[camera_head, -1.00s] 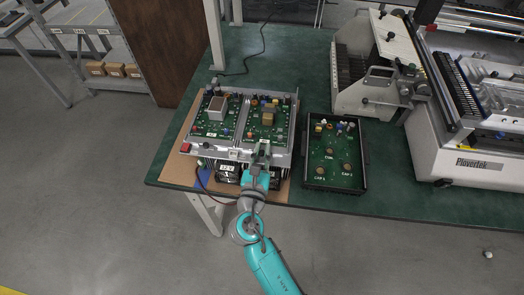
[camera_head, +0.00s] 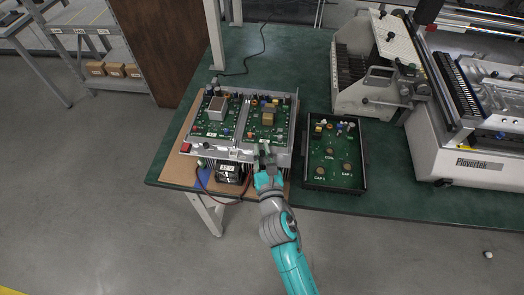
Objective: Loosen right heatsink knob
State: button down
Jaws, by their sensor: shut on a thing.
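The opened metal unit (camera_head: 213,152) stands at the table's front edge, with two green circuit boards side by side in its tray. My gripper (camera_head: 264,151) is at the right part of the unit's front edge, seen from above and behind. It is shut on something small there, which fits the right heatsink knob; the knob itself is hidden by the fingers. A black finned block with a white label (camera_head: 228,172) shows below the front panel, left of my gripper. A red button (camera_head: 186,148) is at the panel's left end.
A black tray (camera_head: 334,189) with a green board and round parts marked COIL and CAP stands just right of my gripper. A red cable (camera_head: 205,187) hangs in front of the unit. A large white machine (camera_head: 450,160) fills the right.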

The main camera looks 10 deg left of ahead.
jog(key=shift+y, duration=0.3)
dwell(0.4)
jog(key=c, duration=1.1)
grip_release()
jog(key=shift+s, duration=0.1)
jog(key=v, duration=1.2)
